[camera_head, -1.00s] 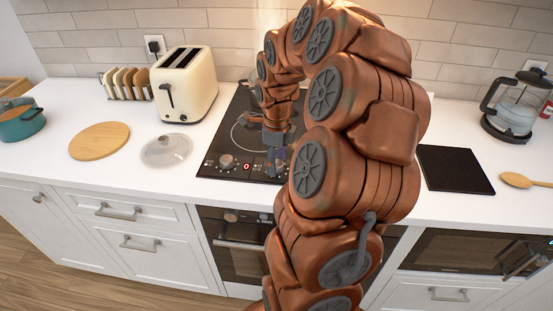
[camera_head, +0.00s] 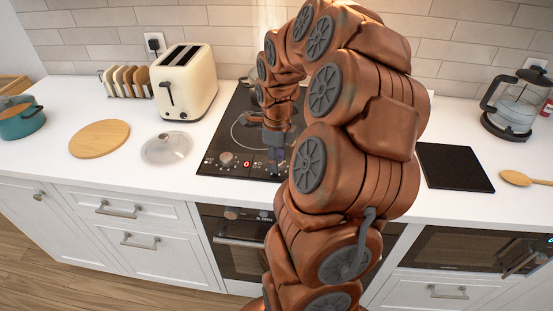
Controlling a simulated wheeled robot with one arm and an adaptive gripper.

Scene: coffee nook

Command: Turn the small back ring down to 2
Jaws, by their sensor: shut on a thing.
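The black glass hob (camera_head: 216,150) is set in the white counter, with a control strip along its front edge. A round knob (camera_head: 227,159) shows at the left of the strip, and a red display (camera_head: 246,165) beside it seems to read 0. My gripper (camera_head: 276,163) points down at the front strip, right of that display. It is shut on what seems to be another hob knob, mostly hidden by the fingers. One large ring outline (camera_head: 236,136) shows at the left. My arm hides the back and right of the hob, so I cannot make out the small back ring.
A cream toaster (camera_head: 186,84) stands left of the hob, with a glass lid (camera_head: 166,149) and a round wooden board (camera_head: 99,139) nearby. A black mat (camera_head: 454,168) lies to the right, with a glass kettle (camera_head: 514,105) beyond. Steam rises behind my arm.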

